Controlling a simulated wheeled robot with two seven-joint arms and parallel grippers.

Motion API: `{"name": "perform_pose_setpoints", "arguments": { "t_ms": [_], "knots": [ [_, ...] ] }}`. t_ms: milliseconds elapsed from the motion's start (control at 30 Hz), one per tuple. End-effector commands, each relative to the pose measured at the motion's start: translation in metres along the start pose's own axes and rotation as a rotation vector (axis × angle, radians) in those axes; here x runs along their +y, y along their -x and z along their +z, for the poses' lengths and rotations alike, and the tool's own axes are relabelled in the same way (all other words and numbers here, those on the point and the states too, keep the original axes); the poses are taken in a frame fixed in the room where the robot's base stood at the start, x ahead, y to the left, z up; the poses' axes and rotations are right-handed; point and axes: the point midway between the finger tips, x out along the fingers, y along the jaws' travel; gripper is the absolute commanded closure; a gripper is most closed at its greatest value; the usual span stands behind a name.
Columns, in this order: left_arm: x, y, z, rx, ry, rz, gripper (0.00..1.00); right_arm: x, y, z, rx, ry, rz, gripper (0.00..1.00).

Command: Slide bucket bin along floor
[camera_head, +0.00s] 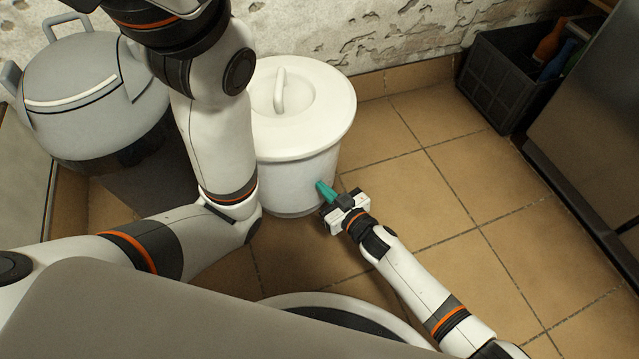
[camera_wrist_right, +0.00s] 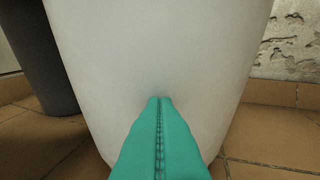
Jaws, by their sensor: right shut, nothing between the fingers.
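The bucket bin (camera_head: 302,112) is white and round with a lid and a raised handle on top. It stands upright on the tiled floor near the wall. My right gripper (camera_head: 322,187) has teal fingers and is shut and empty, its tips at the lower right side of the bin. In the right wrist view the bin's white wall (camera_wrist_right: 160,50) fills most of the picture, and the shut teal fingers (camera_wrist_right: 160,100) point at it; I cannot tell if they touch. My left arm crosses in front of the bin's left side; its gripper is not in view.
A large grey pot (camera_head: 85,95) with handles stands left of the bin. A dark crate (camera_head: 505,85) with bottles is at the back right, beside a dark panel (camera_head: 590,130). The floor tiles (camera_head: 440,190) right of the bin are clear. A worn wall runs behind.

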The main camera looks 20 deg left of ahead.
Motion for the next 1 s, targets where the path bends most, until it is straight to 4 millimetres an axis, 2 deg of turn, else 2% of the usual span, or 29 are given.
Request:
{"name": "perform_pose_setpoints", "arguments": {
  "t_ms": [33,500,1000],
  "knots": [
    [0.0,0.001,0.0,0.0,0.0,0.0,0.59,0.006,-0.003,0.0,-0.003,-0.007,0.006,1.0],
    [-0.004,0.022,0.006,0.008,0.001,0.002,0.59,0.01,-0.046,0.004,-0.001,-0.006,0.006,1.0],
    [-0.003,0.017,0.003,0.01,0.0,0.001,0.59,0.016,-0.046,0.007,-0.002,-0.012,0.007,1.0]
  ]
}}
